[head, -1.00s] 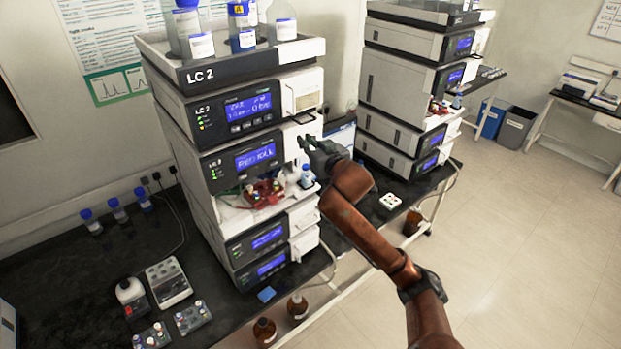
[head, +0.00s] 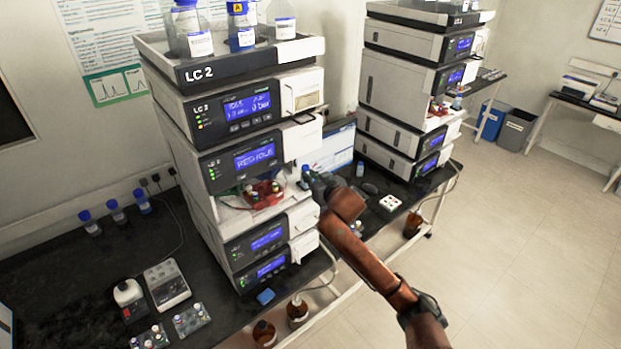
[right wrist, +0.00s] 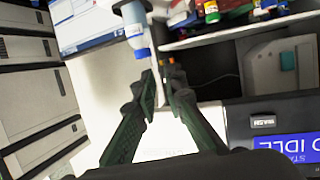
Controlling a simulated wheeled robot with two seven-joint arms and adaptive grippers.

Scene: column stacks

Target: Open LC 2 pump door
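The LC 2 stack (head: 235,135) stands on the dark bench in the head view. Its upper module (head: 237,108) has a blue screen with a bar reading. The white front door (head: 302,92) right of that screen, with a pale window, looks shut. A second white door (head: 303,138) is below it. My right gripper (head: 318,186) is lower, just right of the open shelf with red parts. In the right wrist view its two fingers (right wrist: 162,72) are a narrow gap apart, with nothing clearly held. My left gripper is not in view.
A small blue-capped bottle (head: 306,173) is close to my right gripper; it also shows in the wrist view (right wrist: 135,30). Bottles stand in the top tray (head: 200,75). A monitor (head: 330,150) and another stack (head: 410,90) are to the right.

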